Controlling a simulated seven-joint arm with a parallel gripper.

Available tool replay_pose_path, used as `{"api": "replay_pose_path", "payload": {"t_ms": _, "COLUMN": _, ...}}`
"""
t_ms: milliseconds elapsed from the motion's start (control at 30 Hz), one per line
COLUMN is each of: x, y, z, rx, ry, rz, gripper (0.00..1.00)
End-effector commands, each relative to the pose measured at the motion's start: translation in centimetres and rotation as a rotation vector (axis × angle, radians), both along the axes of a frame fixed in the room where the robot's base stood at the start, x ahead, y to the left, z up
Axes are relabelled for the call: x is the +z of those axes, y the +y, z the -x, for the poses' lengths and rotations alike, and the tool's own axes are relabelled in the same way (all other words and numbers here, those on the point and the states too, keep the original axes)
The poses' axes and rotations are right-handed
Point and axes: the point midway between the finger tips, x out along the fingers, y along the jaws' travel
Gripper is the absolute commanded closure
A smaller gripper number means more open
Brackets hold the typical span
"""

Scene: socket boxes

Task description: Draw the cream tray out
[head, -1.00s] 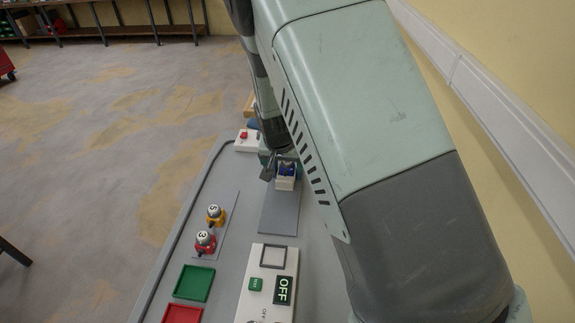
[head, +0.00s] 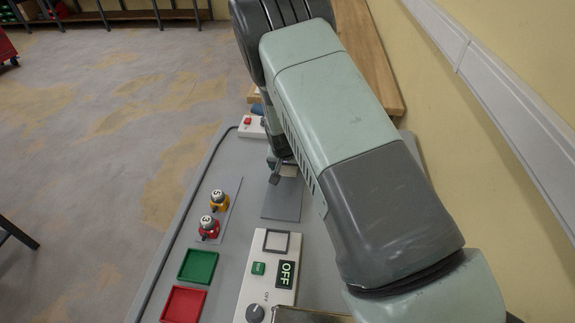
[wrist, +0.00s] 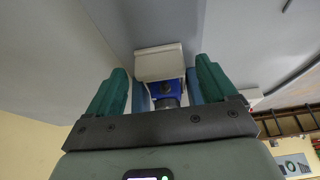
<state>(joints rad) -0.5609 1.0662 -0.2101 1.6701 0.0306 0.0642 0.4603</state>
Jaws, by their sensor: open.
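The cream tray (wrist: 160,62) shows in the wrist view as a small box with a pale front, and something blue and dark sits behind that front. My gripper (wrist: 161,68) is open, with one teal finger on each side of the tray and a gap to each. In the head view my gripper (head: 278,172) is low over the far part of the table, at the tray (head: 290,171).
A grey plate (head: 282,202) lies on the near side of the tray. A white panel with an OFF sign (head: 285,274), a green tray (head: 198,266), a red tray (head: 184,304) and two numbered figures (head: 218,200) stand nearer. A box with a red button (head: 250,126) stands beyond.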

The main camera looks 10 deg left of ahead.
Motion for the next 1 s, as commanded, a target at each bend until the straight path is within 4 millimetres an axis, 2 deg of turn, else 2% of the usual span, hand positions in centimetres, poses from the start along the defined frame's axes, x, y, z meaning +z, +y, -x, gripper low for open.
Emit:
{"api": "replay_pose_path", "payload": {"t_ms": 133, "x": 0.0, "y": 0.0, "z": 0.0, "rx": 0.0, "ry": 0.0, "rz": 0.0, "gripper": 0.15}}
{"api": "replay_pose_path", "payload": {"t_ms": 167, "x": 0.0, "y": 0.0, "z": 0.0, "rx": 0.0, "ry": 0.0, "rz": 0.0, "gripper": 0.18}}
{"api": "replay_pose_path", "payload": {"t_ms": 667, "x": 0.1, "y": 0.0, "z": 0.0, "rx": 0.0, "ry": 0.0, "rz": 0.0, "gripper": 0.95}}
{"api": "replay_pose_path", "payload": {"t_ms": 833, "x": 0.0, "y": 0.1, "z": 0.9, "rx": 0.001, "ry": 0.003, "rz": 0.0, "gripper": 0.95}}
{"api": "replay_pose_path", "payload": {"t_ms": 1000, "x": 0.0, "y": 0.2, "z": 4.9, "rx": 0.003, "ry": 0.006, "rz": 0.0, "gripper": 0.95}}
